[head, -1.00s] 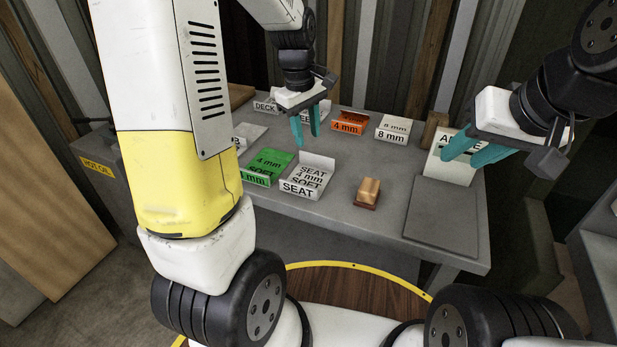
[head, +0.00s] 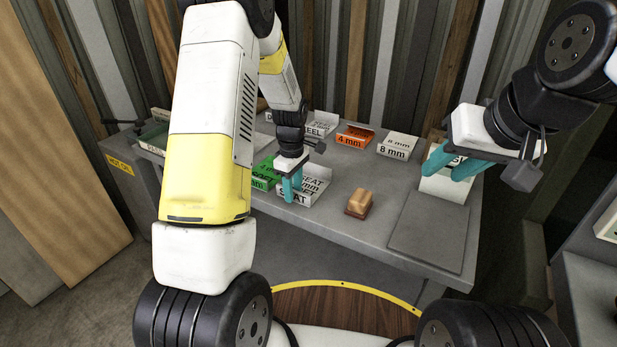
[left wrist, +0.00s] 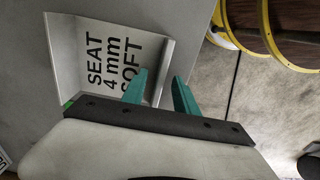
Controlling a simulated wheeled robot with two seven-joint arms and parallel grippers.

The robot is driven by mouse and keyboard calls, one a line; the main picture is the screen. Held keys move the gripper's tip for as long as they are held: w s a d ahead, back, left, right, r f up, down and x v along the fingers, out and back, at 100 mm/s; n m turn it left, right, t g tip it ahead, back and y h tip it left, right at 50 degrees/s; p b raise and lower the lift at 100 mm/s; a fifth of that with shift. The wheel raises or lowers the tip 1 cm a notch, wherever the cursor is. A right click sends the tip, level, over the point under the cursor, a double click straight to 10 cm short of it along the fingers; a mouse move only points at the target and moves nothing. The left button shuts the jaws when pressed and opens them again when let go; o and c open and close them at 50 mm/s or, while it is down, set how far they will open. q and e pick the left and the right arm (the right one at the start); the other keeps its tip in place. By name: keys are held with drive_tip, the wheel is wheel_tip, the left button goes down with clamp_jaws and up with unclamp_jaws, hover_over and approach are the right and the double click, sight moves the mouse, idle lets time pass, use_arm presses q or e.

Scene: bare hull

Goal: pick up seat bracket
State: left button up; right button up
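The seat bracket (head: 317,187) is a pale L-shaped plate lettered "SEAT 4 mm SOFT", resting on the grey bench. My left gripper (head: 292,193) is in front of its left part in the head view and hides some of the lettering. In the left wrist view the seat bracket (left wrist: 92,52) lies beyond the fingers, toward the left. Whether a finger touches the bracket cannot be told. My right gripper (head: 452,162) is open and empty, above the right part of the bench.
A green 4 mm bracket (head: 264,172) sits just left of the seat bracket. An orange 4 mm bracket (head: 355,135) and a white 8 mm one (head: 396,145) stand behind. A wooden block (head: 360,202) and a flat grey plate (head: 432,232) lie to the right.

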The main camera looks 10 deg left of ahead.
use_arm(q)
drive_tip(key=shift+f, duration=0.35)
clamp_jaws()
drive_tip(key=shift+r, duration=0.1)
idle(1.1)
